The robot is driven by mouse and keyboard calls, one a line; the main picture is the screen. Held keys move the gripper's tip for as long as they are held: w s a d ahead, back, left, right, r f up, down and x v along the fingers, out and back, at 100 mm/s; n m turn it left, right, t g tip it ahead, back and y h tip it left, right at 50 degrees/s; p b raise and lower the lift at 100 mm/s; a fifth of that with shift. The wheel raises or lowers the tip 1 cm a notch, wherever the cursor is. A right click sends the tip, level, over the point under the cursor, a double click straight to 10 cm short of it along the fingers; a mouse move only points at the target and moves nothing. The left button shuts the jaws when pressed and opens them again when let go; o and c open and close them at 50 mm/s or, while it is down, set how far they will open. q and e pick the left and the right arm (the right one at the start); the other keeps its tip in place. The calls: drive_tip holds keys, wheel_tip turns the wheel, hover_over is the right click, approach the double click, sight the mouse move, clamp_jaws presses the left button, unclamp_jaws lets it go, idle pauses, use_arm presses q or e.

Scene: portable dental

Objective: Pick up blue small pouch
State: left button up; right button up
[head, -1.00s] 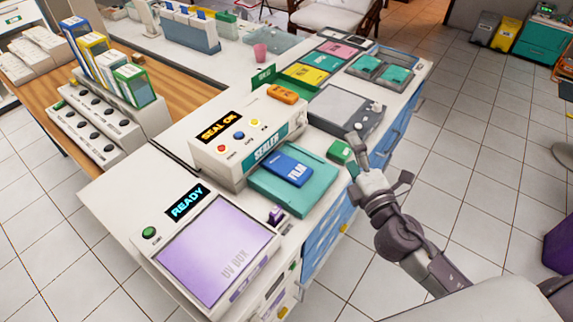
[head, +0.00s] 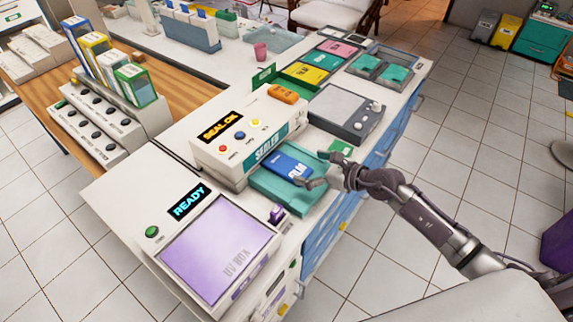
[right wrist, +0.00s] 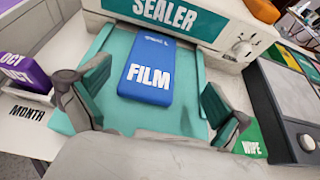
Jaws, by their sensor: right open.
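The blue small pouch (head: 287,166), marked FILM, lies flat on a teal tray (head: 268,193) in front of the sealer (head: 243,140). In the right wrist view the pouch (right wrist: 150,70) is at the upper middle, its far end near the sealer's front. My right gripper (head: 316,168) is at the pouch's near right side in the head view. In the right wrist view its two fingers (right wrist: 152,105) are spread wide, one on each side of the pouch, with nothing between them gripped. My left gripper is not in view.
A green wipe packet (head: 341,148) and a grey device (head: 345,112) lie to the right. An orange item (head: 283,93) sits on the sealer.

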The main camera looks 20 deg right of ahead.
sight(288, 166)
drive_tip(key=shift+s+a+f+p+x, duration=0.1)
drive_tip(key=shift+p+x, duration=0.05)
drive_tip(key=shift+x, duration=0.9)
drive_tip(key=shift+s+a+f+p+x, duration=0.1)
drive_tip(key=shift+s+p+x, duration=0.05)
drive_tip(key=shift+x, duration=0.9)
drive_tip(key=shift+s+a+f+p+x, duration=0.1)
drive_tip(key=shift+p+x, duration=0.05)
drive_tip(key=shift+x, duration=0.9)
drive_tip(key=shift+r, duration=0.1)
drive_tip(key=shift+d, duration=0.1)
drive_tip(key=shift+c, duration=0.3)
drive_tip(key=shift+s, duration=0.1)
drive_tip(key=shift+c, duration=1.3)
drive_tip(key=c, duration=1)
drive_tip(key=shift+d+r, duration=0.1)
